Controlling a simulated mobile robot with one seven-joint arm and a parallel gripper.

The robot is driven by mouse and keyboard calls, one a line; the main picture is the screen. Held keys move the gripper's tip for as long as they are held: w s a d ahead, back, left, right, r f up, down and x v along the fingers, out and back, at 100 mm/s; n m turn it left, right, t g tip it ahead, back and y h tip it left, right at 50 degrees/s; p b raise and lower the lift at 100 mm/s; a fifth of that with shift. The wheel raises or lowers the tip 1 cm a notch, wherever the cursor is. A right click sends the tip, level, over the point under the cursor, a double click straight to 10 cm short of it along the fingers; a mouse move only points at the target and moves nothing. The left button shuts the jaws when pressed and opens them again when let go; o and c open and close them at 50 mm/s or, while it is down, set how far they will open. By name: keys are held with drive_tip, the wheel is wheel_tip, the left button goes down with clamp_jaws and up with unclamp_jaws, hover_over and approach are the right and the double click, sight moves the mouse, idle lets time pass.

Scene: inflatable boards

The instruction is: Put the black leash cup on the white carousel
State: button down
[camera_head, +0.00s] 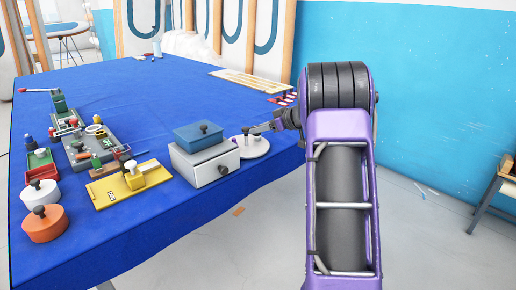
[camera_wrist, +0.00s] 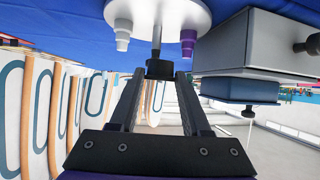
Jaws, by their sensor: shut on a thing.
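The white carousel (camera_wrist: 174,10) is a round white disc on the table, at the top of the wrist view. It also shows beside the grey box in the head view (camera_head: 259,150). A white cup (camera_wrist: 123,35) and a purple cup (camera_wrist: 188,42) stand on it, with a grey post (camera_wrist: 157,35) between them. My gripper (camera_wrist: 160,74) is shut on a small dark piece, which looks like the black leash cup (camera_wrist: 158,69). It is in line with the post; I cannot tell whether they touch. In the head view my gripper (camera_head: 253,130) is over the carousel, its tips small.
A grey box (camera_head: 205,164) with a blue top box (camera_head: 198,136) stands close left of the carousel.

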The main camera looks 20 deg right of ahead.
wheel_tip(320, 180, down, 7)
drive_tip(key=shift+r, duration=0.2)
drive_tip(key=shift+c, duration=1.8)
unclamp_jaws()
drive_tip(key=v, duration=1.2)
drive_tip(key=shift+b, duration=0.35)
